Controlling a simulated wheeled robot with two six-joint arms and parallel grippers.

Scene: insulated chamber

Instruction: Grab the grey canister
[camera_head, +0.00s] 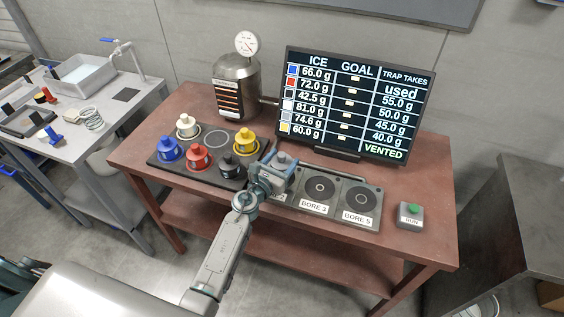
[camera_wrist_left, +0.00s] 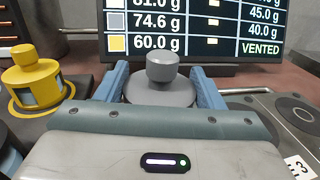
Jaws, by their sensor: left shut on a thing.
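The grey canister (camera_wrist_left: 161,84) sits between the two blue fingers of my left gripper (camera_wrist_left: 162,90) in the left wrist view, its round knob on top. The fingers are shut on it from both sides. In the head view the left gripper (camera_head: 278,172) is over the left end of the bore plate, with the canister's grey top (camera_head: 284,158) showing. The canister's lower part is hidden, so I cannot tell whether it touches the plate. My right gripper does not show.
A black tray (camera_head: 165,167) holds white, blue, red, black and yellow canisters and one empty ring. BORE 3 (camera_head: 318,188) and BORE 5 (camera_head: 359,199) look empty.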

